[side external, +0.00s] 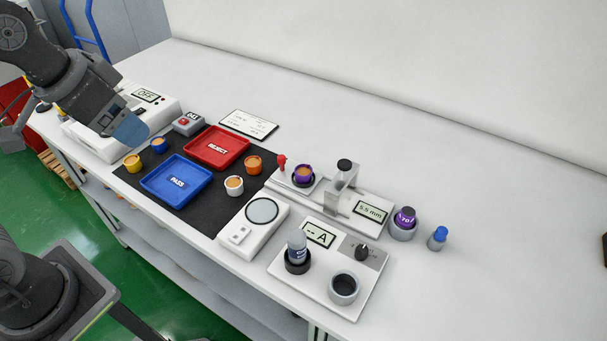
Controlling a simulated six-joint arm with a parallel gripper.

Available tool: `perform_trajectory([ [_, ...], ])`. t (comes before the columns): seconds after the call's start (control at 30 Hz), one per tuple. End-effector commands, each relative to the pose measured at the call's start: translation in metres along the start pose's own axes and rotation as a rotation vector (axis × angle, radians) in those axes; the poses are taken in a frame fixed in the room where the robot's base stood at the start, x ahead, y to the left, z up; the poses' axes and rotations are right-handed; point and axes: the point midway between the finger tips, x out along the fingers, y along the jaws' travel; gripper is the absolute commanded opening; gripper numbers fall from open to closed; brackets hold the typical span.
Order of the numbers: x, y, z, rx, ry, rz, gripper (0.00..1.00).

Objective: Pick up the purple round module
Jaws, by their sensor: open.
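The purple round module (303,178), with a tan-orange top, sits upright on the white plate of the gauge with the 5.5 mm display, right of the black mat. My gripper (131,132) is at the upper left, above the mat's left end, far from the purple module. Its blue-grey end points down and to the right. I see nothing held in it; the gap between its fingers is hard to make out from this side.
A red REJECT tray (219,168) and a blue PASS tray (150,186) lie on the mat among yellow, blue, orange and white modules. The back table is clear.

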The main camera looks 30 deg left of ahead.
Motion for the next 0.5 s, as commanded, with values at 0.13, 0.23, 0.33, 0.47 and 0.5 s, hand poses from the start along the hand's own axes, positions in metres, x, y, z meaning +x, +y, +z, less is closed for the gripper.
perform_trajectory([
  [0.13,0.011,0.008,-0.053,0.176,-0.077,0.032,0.7],
  [0.23,0.024,0.016,-0.087,0.296,-0.122,0.057,0.7],
  [0.33,0.043,0.026,-0.118,0.415,-0.167,0.084,0.7],
  [0.47,0.075,0.043,-0.153,0.569,-0.222,0.124,0.7],
  [0.5,0.086,0.049,-0.163,0.617,-0.239,0.137,0.7],
])
